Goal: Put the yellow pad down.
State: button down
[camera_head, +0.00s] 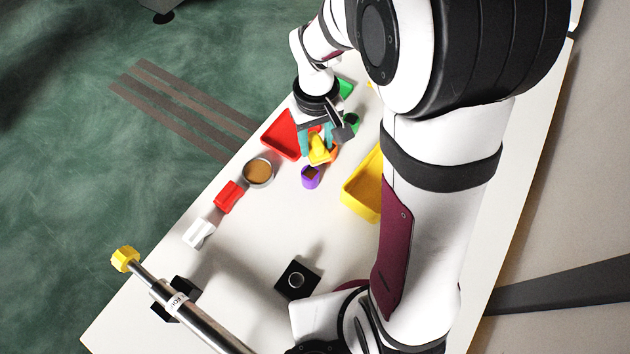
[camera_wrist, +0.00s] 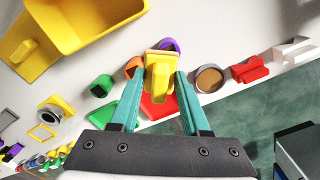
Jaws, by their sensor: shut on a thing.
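My gripper (camera_wrist: 158,80) has two teal fingers, shut on the yellow pad (camera_wrist: 159,72). The pad has a flat plate and a raised yellow grip, and it sits between the fingertips in the wrist view. In the head view the yellow pad (camera_head: 319,150) hangs at the end of my gripper (camera_head: 318,135), among the small pieces on the white table. I cannot tell from these views how far it is above the table top. The red tray (camera_wrist: 158,106) is partly hidden behind the pad and fingers.
On the white table (camera_head: 250,225) are a purple cup (camera_head: 311,177), a round brown-filled dish (camera_head: 258,171), a red block (camera_head: 228,196), a white block (camera_head: 199,233) and a yellow bin (camera_head: 358,196). Orange (camera_wrist: 134,66) and green (camera_wrist: 102,86) pieces lie close by.

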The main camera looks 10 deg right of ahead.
jog(key=s+a+f+n, duration=0.3)
jog(key=s+n, duration=0.4)
jog(key=s, duration=0.2)
jog(key=f, duration=0.8)
jog(key=shift+s+a, duration=0.15)
jog(key=shift+s, duration=0.25)
jog(key=shift+c, duration=1.9)
grip_release()
jog(key=shift+f, duration=0.15)
jog(key=shift+w, duration=0.1)
